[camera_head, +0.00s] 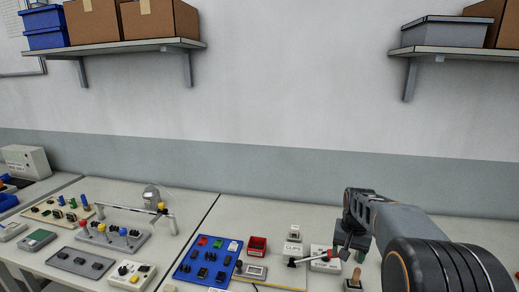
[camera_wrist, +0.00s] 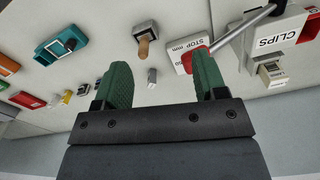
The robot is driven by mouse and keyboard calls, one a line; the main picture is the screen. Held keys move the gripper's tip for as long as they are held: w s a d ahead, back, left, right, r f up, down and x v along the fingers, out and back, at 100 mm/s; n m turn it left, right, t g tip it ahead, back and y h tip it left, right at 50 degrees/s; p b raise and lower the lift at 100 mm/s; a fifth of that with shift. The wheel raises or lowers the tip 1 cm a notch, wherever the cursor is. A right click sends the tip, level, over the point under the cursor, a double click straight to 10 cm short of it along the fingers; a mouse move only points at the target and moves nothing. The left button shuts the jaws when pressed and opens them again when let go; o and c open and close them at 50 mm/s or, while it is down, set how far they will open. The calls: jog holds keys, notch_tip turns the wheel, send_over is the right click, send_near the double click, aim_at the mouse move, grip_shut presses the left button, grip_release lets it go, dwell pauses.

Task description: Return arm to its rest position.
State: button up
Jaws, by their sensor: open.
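My arm reaches in from the right of the head view, bent over the right part of the bench. My gripper (camera_head: 345,246) hangs low near a white box with a red part (camera_head: 326,262). In the wrist view my gripper (camera_wrist: 163,76) has its two green fingers apart. A small grey block (camera_wrist: 152,76) shows between the fingers, some way beyond them. The right finger overlaps the white STOP box (camera_wrist: 180,57) in that view; whether they touch cannot be told.
A blue connector board (camera_head: 190,272) and a red bin (camera_head: 257,244) stand left of my gripper. A CLIPS box (camera_wrist: 280,38) with a metal rod is close by. A brown-handled part (camera_head: 355,280) is below. Shelves (camera_head: 130,46) hang on the wall; the space between them is clear.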

jog(key=s+a+f+n+t+b, duration=0.1)
jog(key=s+a+f+n+b, duration=0.1)
jog(key=s, duration=0.7)
jog(key=s+a+f+n+t+b, duration=0.2)
jog(key=s+a+f+b, duration=0.3)
jog(key=s+a+b, duration=0.2)
jog(key=shift+s+a+n+t, duration=0.3)
jog(key=shift+s+n, duration=0.1)
jog(key=shift+s, duration=0.95)
